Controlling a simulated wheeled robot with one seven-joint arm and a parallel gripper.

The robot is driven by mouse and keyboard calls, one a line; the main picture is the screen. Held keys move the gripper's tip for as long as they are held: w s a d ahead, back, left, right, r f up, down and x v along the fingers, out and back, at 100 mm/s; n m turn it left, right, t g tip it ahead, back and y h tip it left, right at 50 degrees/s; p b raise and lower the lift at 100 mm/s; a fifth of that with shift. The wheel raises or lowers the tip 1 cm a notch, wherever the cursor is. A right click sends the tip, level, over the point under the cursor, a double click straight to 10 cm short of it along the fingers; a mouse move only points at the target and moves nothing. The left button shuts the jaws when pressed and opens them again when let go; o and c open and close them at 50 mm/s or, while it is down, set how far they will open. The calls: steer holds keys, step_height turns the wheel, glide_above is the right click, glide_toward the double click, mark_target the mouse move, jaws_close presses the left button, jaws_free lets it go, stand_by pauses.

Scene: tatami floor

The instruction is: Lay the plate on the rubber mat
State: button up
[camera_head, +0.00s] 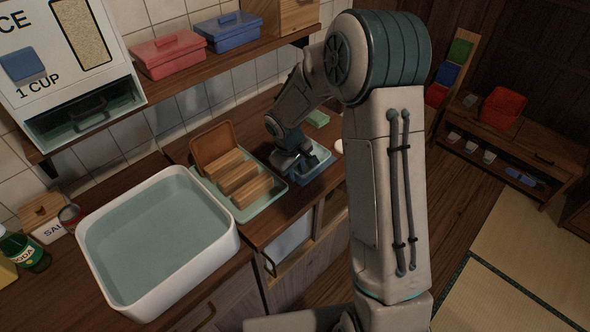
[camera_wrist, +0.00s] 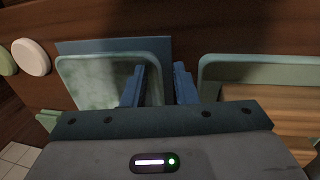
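The plate (camera_wrist: 100,80) is a pale green, rounded rectangle with a raised rim. In the wrist view it lies flat over the blue rubber mat (camera_wrist: 112,46), which shows along the plate's top and right edges. Whether they touch fully is hard to tell. In the head view the mat and plate area (camera_head: 318,172) is partly hidden by my gripper (camera_head: 290,162). In the wrist view my gripper (camera_wrist: 160,84) has its two blue fingers apart. The left finger is over the plate's inside and the right one is outside its right edge, with a gap showing between them.
A green tray (camera_head: 268,205) with a slatted wooden rack stands close to the left of the mat. A white basin (camera_head: 227,243) fills the counter further left. A shelf (camera_head: 200,75) with boxes hangs above.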

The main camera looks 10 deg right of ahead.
steer(key=shift+r, duration=0.1)
step_height(320, 180, up, 12)
steer(key=s+a+f, duration=0.1)
steer(key=a, duration=0.1)
steer(key=s+d+r+m, duration=0.2)
steer(key=s, duration=0.5)
steer(key=s+d+r+m+t+y, duration=0.1)
steer(key=s+d+r+m, duration=0.1)
steer(key=s, duration=0.6)
steer(key=s+d+r+m, duration=0.3)
steer(key=s+r, duration=0.1)
steer(key=s, duration=0.4)
steer(key=shift+s+t+y, duration=0.25)
steer(key=shift+t+y, duration=0.05)
steer(key=shift+y, duration=0.1)
